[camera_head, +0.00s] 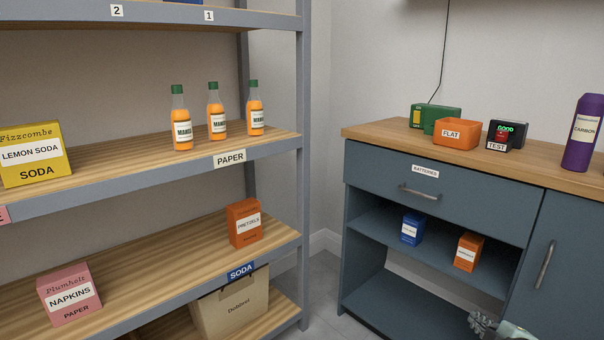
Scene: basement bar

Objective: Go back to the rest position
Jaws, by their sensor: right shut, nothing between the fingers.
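My right gripper (482,322) shows at the bottom edge of the head view, right of centre. It is shut with nothing between its fingers. It is in front of the lower part of the blue-grey cabinet (440,190), apart from the goods on the shelves. Part of my right arm shows beside it, cut off by the frame. My left gripper is not in the view.
A metal rack with wooden shelves (130,158) fills the left, holding bottles (181,120) and boxes (35,153). The cabinet's open shelf holds a blue box (411,229) and an orange box (467,251). Floor (322,285) shows between rack and cabinet.

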